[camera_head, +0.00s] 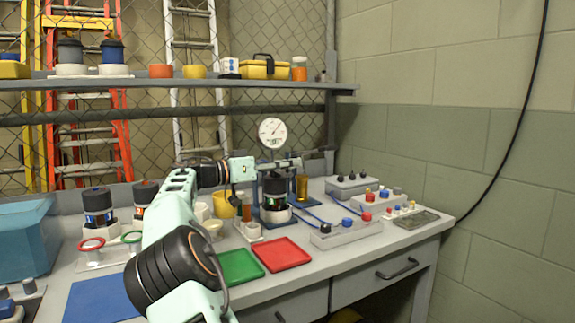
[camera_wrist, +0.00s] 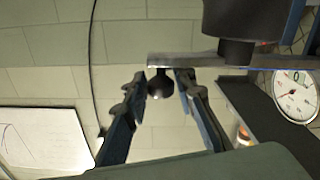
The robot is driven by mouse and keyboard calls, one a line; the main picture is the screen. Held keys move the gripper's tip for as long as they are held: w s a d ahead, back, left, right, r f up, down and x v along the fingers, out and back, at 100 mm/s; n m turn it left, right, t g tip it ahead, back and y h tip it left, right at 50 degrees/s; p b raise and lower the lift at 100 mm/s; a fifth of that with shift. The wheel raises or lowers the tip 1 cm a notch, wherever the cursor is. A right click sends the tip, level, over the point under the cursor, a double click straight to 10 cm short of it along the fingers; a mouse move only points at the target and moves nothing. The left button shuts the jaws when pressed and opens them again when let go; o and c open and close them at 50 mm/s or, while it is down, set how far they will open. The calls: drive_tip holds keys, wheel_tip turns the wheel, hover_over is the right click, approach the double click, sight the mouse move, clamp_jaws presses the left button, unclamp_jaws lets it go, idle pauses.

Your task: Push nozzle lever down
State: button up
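The nozzle lever shows in the wrist view as a flat grey bar (camera_wrist: 190,60) with a dark round knob (camera_wrist: 161,87) near its left end. My gripper (camera_wrist: 160,82) is open, with one finger on each side of the knob. The right finger is very close to the knob; I cannot tell whether it touches. In the head view my gripper (camera_head: 283,163) is above the dark thruster unit (camera_head: 275,190), just below the round white dial gauge (camera_head: 272,132). The gauge also shows in the wrist view (camera_wrist: 296,96). The lever is too small to make out clearly in the head view.
A green tray (camera_head: 240,266) and a red tray (camera_head: 282,254) lie at the bench front. Grey control boxes with knobs (camera_head: 345,232) stand to the right. Red and green ringed stands (camera_head: 92,245) are at left. A shelf (camera_head: 200,82) runs behind, above the bench.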

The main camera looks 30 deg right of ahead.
drive_tip(key=shift+o, duration=1.4)
drive_tip(key=shift+a, duration=0.1)
drive_tip(key=a, duration=1.1)
drive_tip(key=shift+w+a, duration=0.4)
